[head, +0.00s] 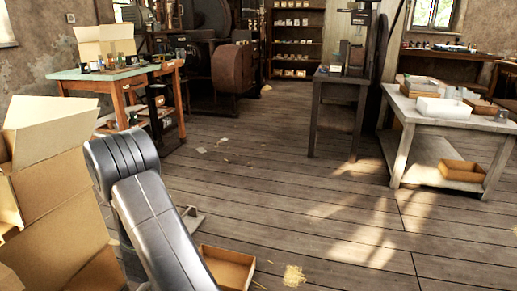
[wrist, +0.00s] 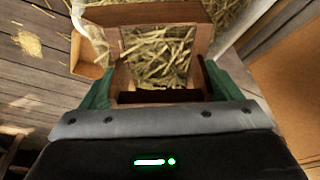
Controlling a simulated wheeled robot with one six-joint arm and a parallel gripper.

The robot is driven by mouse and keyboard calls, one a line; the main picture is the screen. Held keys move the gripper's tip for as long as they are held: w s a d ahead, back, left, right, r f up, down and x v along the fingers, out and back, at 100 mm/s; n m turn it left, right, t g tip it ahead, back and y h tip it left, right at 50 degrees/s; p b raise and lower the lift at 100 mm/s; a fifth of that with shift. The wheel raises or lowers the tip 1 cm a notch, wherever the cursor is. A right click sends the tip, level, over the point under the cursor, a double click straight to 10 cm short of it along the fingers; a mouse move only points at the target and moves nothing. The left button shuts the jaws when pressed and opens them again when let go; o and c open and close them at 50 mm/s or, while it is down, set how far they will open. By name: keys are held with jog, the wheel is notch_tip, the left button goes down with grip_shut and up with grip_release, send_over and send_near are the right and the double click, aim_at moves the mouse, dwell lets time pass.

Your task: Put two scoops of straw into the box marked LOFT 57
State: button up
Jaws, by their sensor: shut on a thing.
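My gripper (wrist: 160,96) is shut on a brown wooden scoop (wrist: 160,13), between its green fingers. Straw (wrist: 158,55) shows inside the scoop's frame; I cannot tell how much lies in the scoop and how much below it. More straw (wrist: 232,14) lies beyond the scoop, inside a pale-rimmed container (wrist: 253,17). In the head view my gripper and the scoop are out of sight. Open cardboard boxes (head: 62,205) stand at the left, and a cardboard surface (wrist: 288,85) shows at the right of the wrist view. No LOFT 57 mark is readable.
A shallow wooden tray (head: 228,268) lies on the floor beside my arm, with loose straw (head: 293,275) near it. A green-topped table (head: 105,74) stands at the back left and a pale table (head: 440,112) at the right. The middle floor is mostly clear.

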jog(key=w+d+r+m, duration=0.1)
jog(key=w+d+r, duration=0.3)
jog(key=d, duration=0.6)
jog(key=w+d+r+m+h, duration=0.15)
jog(key=d+r, duration=0.35)
jog(key=d, duration=0.6)
jog(key=w+d+r+m+y, duration=0.1)
jog(key=w+d+r, duration=0.3)
jog(key=d, duration=0.6)
jog(key=w+p+v, duration=0.1)
jog(key=p+v, duration=1.1)
jog(key=p, duration=0.5)
jog(key=w+r+p+v, duration=0.1)
jog(key=w+p+v, duration=0.1)
jog(key=p+v, duration=1)
jog(key=p, duration=0.6)
jog(key=shift+w+a+r, duration=0.2)
jog(key=shift+a+r, duration=0.05)
jog(key=shift+r, duration=0.05)
jog(key=shift+h, duration=0.25)
